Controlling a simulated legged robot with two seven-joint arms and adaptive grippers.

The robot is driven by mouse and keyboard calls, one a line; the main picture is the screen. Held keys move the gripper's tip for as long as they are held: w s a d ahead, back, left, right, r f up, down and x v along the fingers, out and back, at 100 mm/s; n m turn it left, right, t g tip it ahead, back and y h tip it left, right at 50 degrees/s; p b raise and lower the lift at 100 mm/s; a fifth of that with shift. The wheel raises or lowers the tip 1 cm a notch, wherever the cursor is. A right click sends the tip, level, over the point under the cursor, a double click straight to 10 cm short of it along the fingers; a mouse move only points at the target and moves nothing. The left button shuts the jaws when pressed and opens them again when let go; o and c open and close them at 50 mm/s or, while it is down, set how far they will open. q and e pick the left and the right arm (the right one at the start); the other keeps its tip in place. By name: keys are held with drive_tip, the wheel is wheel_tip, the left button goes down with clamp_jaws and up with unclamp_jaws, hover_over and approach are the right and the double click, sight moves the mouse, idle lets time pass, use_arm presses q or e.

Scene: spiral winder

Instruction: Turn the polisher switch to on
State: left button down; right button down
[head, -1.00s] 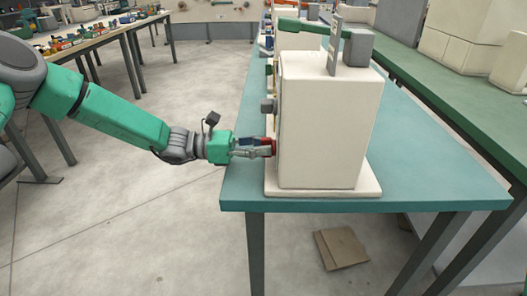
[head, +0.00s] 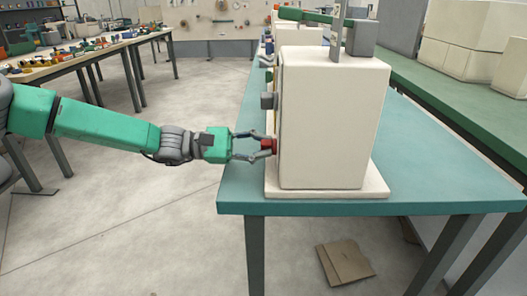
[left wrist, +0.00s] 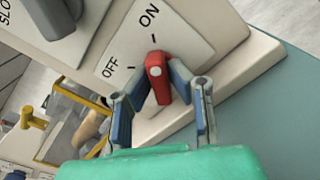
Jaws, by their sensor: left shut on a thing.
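The polisher switch is a small red knob (left wrist: 157,75) on a white plate (left wrist: 205,30) marked ON and OFF. In the head view, the red knob (head: 268,146) sits low on the left face of the cream machine (head: 330,120). My left gripper (left wrist: 159,80) has its two fingers on either side of the knob and is shut on it. In the head view the left gripper (head: 266,147) reaches the knob from the left. My right gripper is not in view.
A grey knob (head: 268,101) sits above the switch; in the left wrist view a grey part (left wrist: 58,12) is near a SLO label. The machine stands on a teal table (head: 430,180). A flat cardboard piece (head: 344,262) lies on the floor. Open floor lies left of the table.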

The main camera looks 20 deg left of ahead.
use_arm(q)
drive_tip(key=shift+a+f, duration=0.1)
drive_tip(key=shift+f, duration=0.15)
idle(0.3)
drive_tip(key=c, duration=1.6)
unclamp_jaws()
drive_tip(key=shift+o, duration=0.3)
drive_tip(key=shift+w, duration=0.1)
drive_tip(key=shift+a+r, duration=0.1)
drive_tip(key=shift+a, duration=0.2)
drive_tip(key=v, duration=1.1)
drive_tip(key=shift+a, duration=0.25)
